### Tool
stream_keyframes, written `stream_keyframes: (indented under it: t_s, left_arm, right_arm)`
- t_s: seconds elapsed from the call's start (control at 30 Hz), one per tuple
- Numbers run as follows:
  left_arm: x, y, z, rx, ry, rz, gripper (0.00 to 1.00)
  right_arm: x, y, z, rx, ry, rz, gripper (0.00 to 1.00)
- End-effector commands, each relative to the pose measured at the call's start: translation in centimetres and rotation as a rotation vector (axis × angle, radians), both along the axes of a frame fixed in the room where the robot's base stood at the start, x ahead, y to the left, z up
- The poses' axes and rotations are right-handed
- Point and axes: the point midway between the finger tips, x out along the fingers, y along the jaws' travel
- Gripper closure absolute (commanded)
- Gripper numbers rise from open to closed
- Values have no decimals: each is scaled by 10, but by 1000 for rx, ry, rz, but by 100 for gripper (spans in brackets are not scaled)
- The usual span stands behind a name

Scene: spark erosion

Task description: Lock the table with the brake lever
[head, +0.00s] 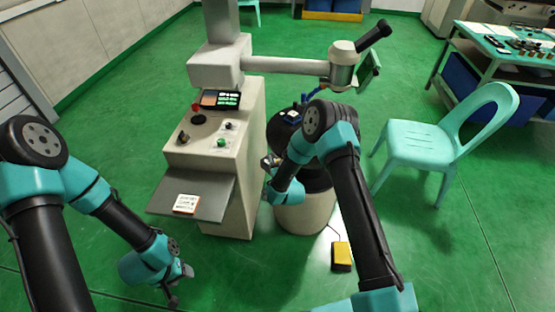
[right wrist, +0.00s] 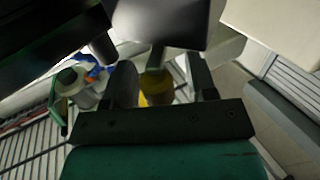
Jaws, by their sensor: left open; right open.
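The round black table (head: 281,132) stands on a cream drum-shaped base, partly hidden behind my right arm. My right gripper (head: 270,164) is at the table's left side, below its top, and is open. In the right wrist view, a dark stem with a yellow end (right wrist: 157,88) shows between the two fingers of the right gripper (right wrist: 160,72). It may be the brake lever, but I cannot tell whether a finger touches it. The lever is not clear in the head view. My left gripper (head: 181,285) is open and empty, low over the floor at the lower left.
A cream control console (head: 211,150) with a grey shelf (head: 218,195) stands left of the table. A horizontal arm with a cylindrical head (head: 343,66) reaches over the table. A yellow pedal (head: 341,256) lies on the floor. A turquoise chair (head: 415,143) stands at the right.

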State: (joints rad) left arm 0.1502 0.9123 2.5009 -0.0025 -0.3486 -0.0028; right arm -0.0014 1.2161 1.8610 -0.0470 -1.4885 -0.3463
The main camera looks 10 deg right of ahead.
Motion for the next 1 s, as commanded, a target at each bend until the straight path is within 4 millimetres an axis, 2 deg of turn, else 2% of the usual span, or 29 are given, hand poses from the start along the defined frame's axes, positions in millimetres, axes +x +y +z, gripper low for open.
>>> stream_keyframes:
  t_s: [0.33,0.83,1.0]
  left_arm:
    - [0,0,0,0,0,0,48]
    - [0,0,0,0,0,0,48]
    - [0,0,0,0,0,0,48]
  right_arm:
    - [4,0,0,0,0,0,48]
    - [4,0,0,0,0,0,95]
    - [5,-1,0,0,0,9,98]
